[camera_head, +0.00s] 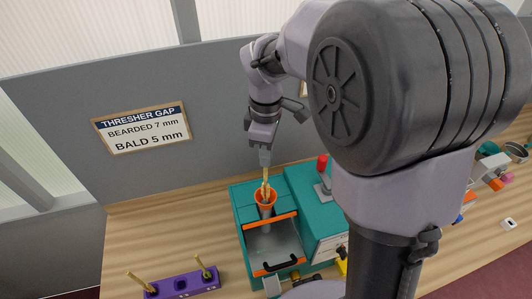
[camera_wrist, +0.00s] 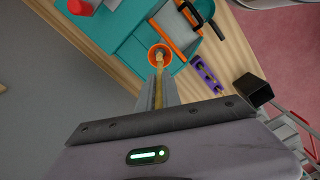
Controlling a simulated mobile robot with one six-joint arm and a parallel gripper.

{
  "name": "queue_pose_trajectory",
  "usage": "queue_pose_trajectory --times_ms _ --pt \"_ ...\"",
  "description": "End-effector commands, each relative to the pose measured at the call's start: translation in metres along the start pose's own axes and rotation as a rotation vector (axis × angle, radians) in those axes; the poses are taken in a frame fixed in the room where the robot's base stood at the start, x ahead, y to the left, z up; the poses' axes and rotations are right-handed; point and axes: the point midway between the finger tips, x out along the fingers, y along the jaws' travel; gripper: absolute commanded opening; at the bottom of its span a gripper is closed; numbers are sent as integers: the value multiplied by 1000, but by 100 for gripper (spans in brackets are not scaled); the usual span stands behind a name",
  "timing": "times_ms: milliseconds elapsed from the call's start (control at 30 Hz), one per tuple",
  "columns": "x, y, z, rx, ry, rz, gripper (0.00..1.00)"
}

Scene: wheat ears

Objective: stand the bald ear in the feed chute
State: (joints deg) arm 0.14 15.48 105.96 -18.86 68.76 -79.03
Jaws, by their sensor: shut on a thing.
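My gripper (camera_head: 265,156) is shut on a straw-coloured ear (camera_head: 266,180), held near upright by its stalk with the head down. I see no long bristles on it, though it is small in view. The feed chute (camera_head: 260,201) is an orange-rimmed funnel on the teal thresher, directly below my gripper. In the wrist view the ear (camera_wrist: 158,82) runs from my gripper (camera_wrist: 158,97) to the chute mouth (camera_wrist: 149,53). Its head lies within the orange rim there; how deep it sits I cannot tell.
A purple holder (camera_head: 182,285) with two ears stands at the front left of the wooden bench. A grey tray (camera_head: 275,246) with a black handle is in front of the chute. A red knob (camera_head: 322,162) rises at the right. A wall sign (camera_head: 141,128) reads bearded 7 mm, bald 5 mm.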

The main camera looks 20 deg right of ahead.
Motion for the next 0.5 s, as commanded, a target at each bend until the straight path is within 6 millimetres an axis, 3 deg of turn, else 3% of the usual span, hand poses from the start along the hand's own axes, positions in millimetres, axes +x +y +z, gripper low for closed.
queue_pose_trajectory --times_ms 500 --pt "17 0 0 0 0 0 0"
